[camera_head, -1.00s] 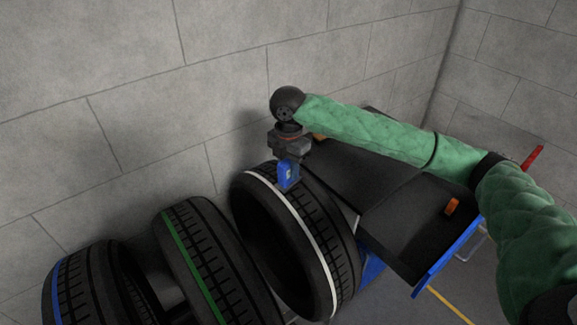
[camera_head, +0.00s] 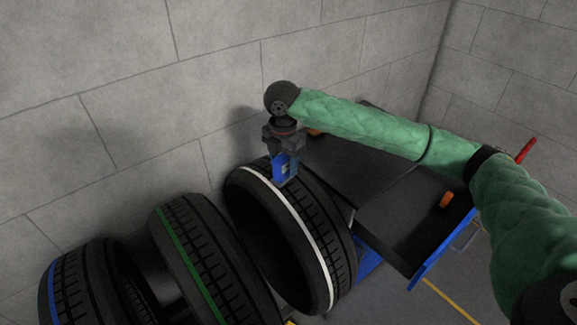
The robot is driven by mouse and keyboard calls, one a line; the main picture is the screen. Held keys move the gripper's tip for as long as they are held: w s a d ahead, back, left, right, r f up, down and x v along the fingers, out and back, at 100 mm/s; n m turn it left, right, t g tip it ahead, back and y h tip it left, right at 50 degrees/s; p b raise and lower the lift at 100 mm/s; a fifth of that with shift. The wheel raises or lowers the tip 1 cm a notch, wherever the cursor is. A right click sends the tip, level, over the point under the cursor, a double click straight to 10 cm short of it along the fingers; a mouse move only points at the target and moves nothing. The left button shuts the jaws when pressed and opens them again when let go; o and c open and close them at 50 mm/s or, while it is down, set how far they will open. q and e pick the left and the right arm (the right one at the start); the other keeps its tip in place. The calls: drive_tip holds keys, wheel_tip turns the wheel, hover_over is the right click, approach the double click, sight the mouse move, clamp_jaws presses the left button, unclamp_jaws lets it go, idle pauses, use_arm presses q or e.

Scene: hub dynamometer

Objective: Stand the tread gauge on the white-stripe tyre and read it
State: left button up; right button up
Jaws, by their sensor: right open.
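The white-stripe tyre (camera_head: 325,230) stands upright at the right end of a row of tyres. The blue tread gauge (camera_head: 284,169) is upright at the top of this tyre's tread, beside the white stripe, and seems to touch it. Its small face is too small to read. My right gripper (camera_head: 283,152) points down from above at the gauge's upper end, with its jaws open around or close to it. The fingertips are partly hidden by the gauge. My left gripper is not in view.
A green-stripe tyre (camera_head: 205,262) and a blue-stripe tyre (camera_head: 78,285) stand to the left. A dark, blue-edged cart (camera_head: 400,215) with an orange item (camera_head: 446,200) is at the right. A block wall (camera_head: 120,70) rises close behind.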

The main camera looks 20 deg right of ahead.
drive_tip(key=shift+r, duration=0.1)
drive_tip(key=shift+r+b, duration=0.5)
drive_tip(key=shift+r, duration=0.35)
wheel_tip(320, 180, up, 5)
drive_tip(key=shift+f+b, duration=0.2)
drive_tip(key=shift+b, duration=0.55)
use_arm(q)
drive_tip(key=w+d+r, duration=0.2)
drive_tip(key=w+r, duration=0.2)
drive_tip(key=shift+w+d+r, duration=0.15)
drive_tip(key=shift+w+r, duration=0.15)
use_arm(e)
drive_tip(key=shift+r, duration=0.65)
